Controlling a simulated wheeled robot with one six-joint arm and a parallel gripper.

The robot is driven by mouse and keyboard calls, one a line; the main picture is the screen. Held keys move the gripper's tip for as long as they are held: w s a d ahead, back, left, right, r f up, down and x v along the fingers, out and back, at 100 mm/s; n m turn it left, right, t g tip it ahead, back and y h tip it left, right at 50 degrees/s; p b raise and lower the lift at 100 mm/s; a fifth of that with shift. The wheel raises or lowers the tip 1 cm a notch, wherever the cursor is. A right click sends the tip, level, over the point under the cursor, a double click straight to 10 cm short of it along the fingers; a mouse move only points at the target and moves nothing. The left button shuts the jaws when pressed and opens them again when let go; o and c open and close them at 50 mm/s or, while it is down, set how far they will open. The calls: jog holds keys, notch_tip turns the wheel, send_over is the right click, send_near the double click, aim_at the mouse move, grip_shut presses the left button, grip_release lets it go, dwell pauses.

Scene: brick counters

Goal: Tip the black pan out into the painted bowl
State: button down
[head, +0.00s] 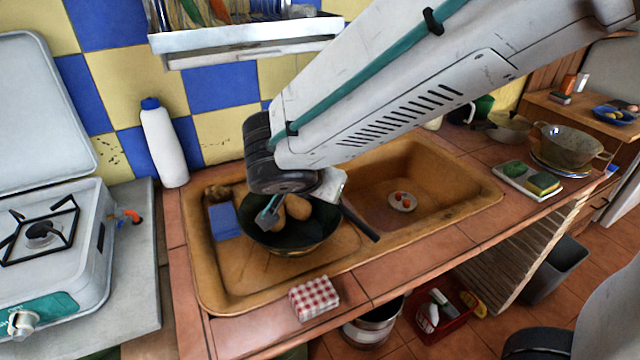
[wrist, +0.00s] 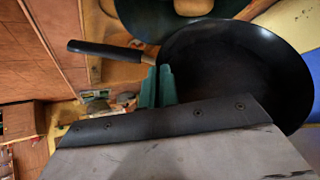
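The black pan (wrist: 240,75) fills the right of the wrist view, its dark handle (wrist: 95,48) pointing left. In the head view the handle (head: 360,222) sticks out to the lower right, beside a dark round vessel (head: 310,238) in the sink's left side. Brown, potato-like lumps (head: 298,207) show in that vessel. A brownish, banded curved side (head: 288,251) shows below its dark rim; I cannot tell whether this is the painted bowl. My gripper (head: 268,216) points down among the lumps. Its teal fingers (wrist: 157,86) appear close together near the pan's rim; their grip is unclear.
The tan sink (head: 225,280) has a blue block (head: 223,220) at left and a small plate (head: 402,201) in its right basin. A white bottle (head: 163,145) stands behind. A checked packet (head: 314,297) lies on the front edge. A stove (head: 60,250) stands left.

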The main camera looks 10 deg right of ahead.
dwell(1.2)
jog(key=shift+r, duration=0.15)
dwell(0.4)
notch_tip(320, 180, up, 4)
jog(key=shift+f, duration=0.15)
dwell(0.4)
